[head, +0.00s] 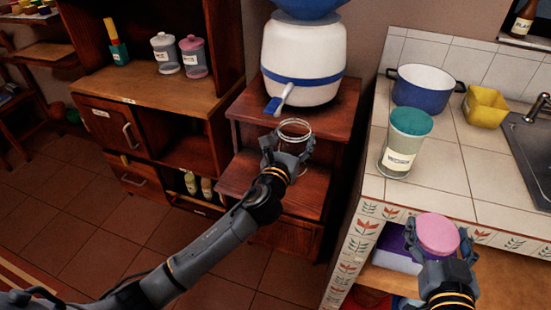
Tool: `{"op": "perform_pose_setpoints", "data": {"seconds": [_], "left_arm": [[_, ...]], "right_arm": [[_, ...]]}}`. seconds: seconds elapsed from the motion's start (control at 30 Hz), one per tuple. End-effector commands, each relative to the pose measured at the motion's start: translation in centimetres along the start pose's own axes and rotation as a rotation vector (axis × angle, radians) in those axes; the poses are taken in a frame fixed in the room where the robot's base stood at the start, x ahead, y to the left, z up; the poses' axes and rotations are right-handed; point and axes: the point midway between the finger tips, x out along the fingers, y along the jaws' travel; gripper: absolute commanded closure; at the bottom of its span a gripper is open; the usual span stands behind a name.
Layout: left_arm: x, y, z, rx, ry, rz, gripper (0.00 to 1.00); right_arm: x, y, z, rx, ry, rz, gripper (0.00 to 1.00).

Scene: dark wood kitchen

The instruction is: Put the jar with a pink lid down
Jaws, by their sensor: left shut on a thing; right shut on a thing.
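My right gripper (441,258) is shut on a jar with a pink lid (437,233) at the lower right. The lid faces up, and the fingers hide most of the jar's body. The jar is held in front of the tiled counter (455,170), near its front edge. My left gripper (288,152) is shut on a clear glass container (295,128) with an open rim, in front of the small wooden stand (252,105). Another jar with a pink lid (195,60) stands upright on the wooden cabinet, beside a white-lidded jar (165,54).
A labelled container with a teal top (405,143), a blue pot (422,87) and a yellow bowl (485,107) stand on the counter. A sink (530,140) is at right. Bare tiles show between container and sink. A white dispenser (303,60) tops the stand.

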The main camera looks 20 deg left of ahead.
Motion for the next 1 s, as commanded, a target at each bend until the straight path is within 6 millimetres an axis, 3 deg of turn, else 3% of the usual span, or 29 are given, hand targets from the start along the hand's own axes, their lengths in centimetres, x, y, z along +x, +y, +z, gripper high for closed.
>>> {"op": "perform_pose_setpoints", "data": {"seconds": [0.1, 0.3, 0.53, 0.77, 1.0], "left_arm": [[1.5, 2.5, -1.6, -0.001, -0.001, 0.002, 0.77], [2.9, 4.7, -5.0, -0.003, -0.003, 0.0, 0.77], [3.5, 5.7, -6.4, -0.002, -0.004, -0.001, 0.77], [3.8, 6.1, -9.7, -0.005, -0.002, -0.001, 0.77], [3.8, 6.1, -9.8, -0.001, -0.005, -0.003, 0.77]], "right_arm": [[0.1, 0.0, 0.7, 0.0, 0.0, 0.0, 0.34], [0.3, 0.0, 1.9, 0.0, 0.0, 0.0, 0.34], [0.3, 0.0, 2.4, 0.0, 0.0, 0.0, 0.34], [0.6, 0.0, 3.9, 0.0, 0.0, 0.0, 0.34], [0.6, 0.0, 3.8, 0.0, 0.0, 0.0, 0.34]]}}
